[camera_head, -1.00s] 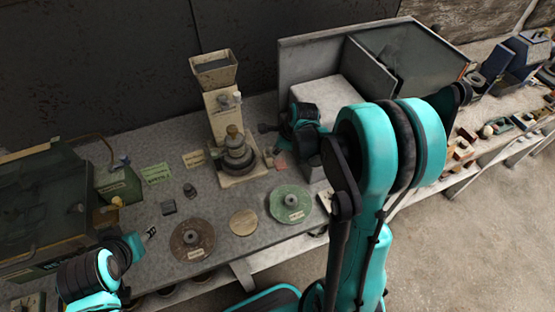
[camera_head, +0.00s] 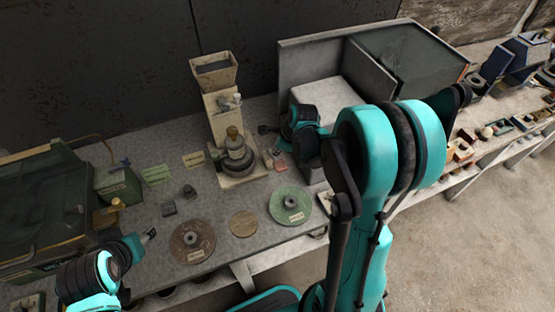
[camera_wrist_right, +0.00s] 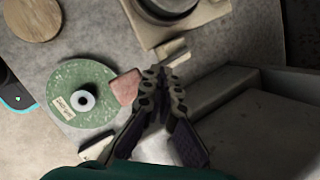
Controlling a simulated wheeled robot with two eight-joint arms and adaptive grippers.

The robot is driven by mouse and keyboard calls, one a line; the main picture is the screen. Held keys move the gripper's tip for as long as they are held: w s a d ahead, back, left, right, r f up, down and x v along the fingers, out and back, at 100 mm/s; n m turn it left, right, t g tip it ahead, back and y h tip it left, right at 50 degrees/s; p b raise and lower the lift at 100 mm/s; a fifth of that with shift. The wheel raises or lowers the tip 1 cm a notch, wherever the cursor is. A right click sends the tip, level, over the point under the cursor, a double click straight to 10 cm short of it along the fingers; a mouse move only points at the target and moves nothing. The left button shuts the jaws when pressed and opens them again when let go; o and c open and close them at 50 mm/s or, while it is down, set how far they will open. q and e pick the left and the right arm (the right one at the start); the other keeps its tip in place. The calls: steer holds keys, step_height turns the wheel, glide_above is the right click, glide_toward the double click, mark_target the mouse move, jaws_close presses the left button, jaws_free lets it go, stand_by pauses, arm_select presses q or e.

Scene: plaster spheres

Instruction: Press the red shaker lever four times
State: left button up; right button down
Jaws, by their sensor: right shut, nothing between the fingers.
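The shaker (camera_head: 238,155) stands upright on a pale base plate at the back middle of the bench; it also shows at the top of the right wrist view (camera_wrist_right: 170,8). A red pad (camera_head: 281,165), seemingly the lever's end, lies right of the base; in the right wrist view the red pad (camera_wrist_right: 126,86) is just left of my fingertips. My right gripper (camera_head: 283,148) is shut and empty, beside the pad; its fingertips (camera_wrist_right: 156,74) also show close to a pale bar. I cannot tell whether they touch it. My left gripper (camera_head: 149,234) is over the left front; its jaws are unclear.
A green disc (camera_head: 302,207), a tan disc (camera_head: 243,223) and a brown disc (camera_head: 191,238) lie along the front. A grey box (camera_head: 345,90) stands close right of my right gripper. A dark green machine (camera_head: 45,210) fills the left end.

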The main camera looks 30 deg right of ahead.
mark_target(279, 162)
steer(key=shift+s+f+b, duration=0.2)
steer(key=shift+f+b, duration=0.2)
steer(key=shift+s+f+b, duration=0.4)
steer(key=shift+f+b, duration=0.4)
steer(key=shift+f, duration=0.05)
steer(key=shift+s+f+b, duration=0.35)
steer(key=shift+f+b, duration=0.4)
steer(key=shift+f, duration=0.1)
stand_by(1.9)
steer(key=shift+r, duration=0.15)
stand_by(0.4)
steer(key=shift+w+r+p, duration=0.3)
steer(key=shift+r+p, duration=0.2)
steer(key=shift+r, duration=0.15)
steer(key=shift+w+r+p, duration=0.35)
steer(key=shift+r+p, duration=0.1)
steer(key=shift+r, duration=0.2)
steer(key=shift+w+r+p, duration=0.3)
steer(key=shift+r+p, duration=0.2)
steer(key=shift+r, duration=0.15)
steer(key=r+p, duration=0.1)
steer(key=w+r+p, duration=0.1)
steer(key=r, duration=0.1)
steer(key=w+r+p, duration=0.1)
steer(key=shift+d+r, duration=0.1)
steer(key=shift+r, duration=0.2)
